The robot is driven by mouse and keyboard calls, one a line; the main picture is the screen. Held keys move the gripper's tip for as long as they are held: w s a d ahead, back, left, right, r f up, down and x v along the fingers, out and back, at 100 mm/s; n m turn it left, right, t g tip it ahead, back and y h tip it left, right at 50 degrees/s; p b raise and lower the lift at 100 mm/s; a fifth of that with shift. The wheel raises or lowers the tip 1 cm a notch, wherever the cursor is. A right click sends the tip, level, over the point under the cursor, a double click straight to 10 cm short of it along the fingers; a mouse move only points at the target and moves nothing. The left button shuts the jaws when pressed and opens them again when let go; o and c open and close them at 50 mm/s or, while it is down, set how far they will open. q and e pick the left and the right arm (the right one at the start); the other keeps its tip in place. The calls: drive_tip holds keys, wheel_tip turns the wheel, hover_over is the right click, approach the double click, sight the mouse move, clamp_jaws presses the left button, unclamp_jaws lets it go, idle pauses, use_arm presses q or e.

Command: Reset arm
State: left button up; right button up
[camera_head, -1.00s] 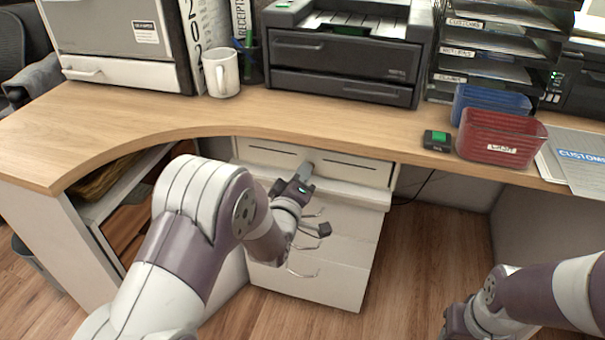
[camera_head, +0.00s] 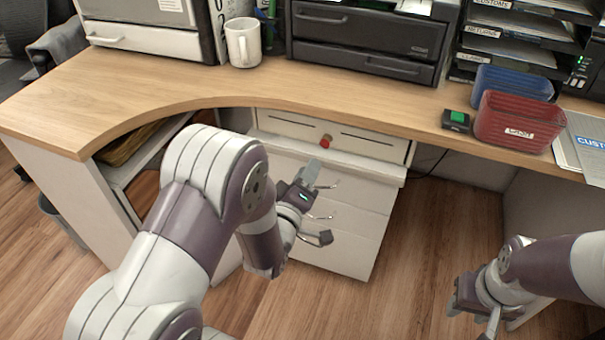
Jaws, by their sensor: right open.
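My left gripper (camera_head: 322,206) is in front of the white drawer unit (camera_head: 335,255) under the counter. Its two fingers are spread apart, with nothing seen between them. It is below and apart from a small red object (camera_head: 326,141) at the top of the unit. Whether that object is a knob or a loose item is unclear. My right gripper (camera_head: 474,312) is at the lower right, over the floor, open, partly cut off by the bottom edge; I see nothing held in it.
The wooden counter (camera_head: 215,88) curves above the drawers. It carries a white mug (camera_head: 243,43), a black printer (camera_head: 365,40), a small box with a green top (camera_head: 456,120), a blue bin (camera_head: 515,82) and a red bin (camera_head: 518,122). The floor (camera_head: 425,245) between my arms is clear.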

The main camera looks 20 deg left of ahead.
use_arm(q)
drive_tip(key=s, duration=0.3)
drive_tip(key=shift+s+a, duration=0.1)
drive_tip(key=shift+s, duration=0.25)
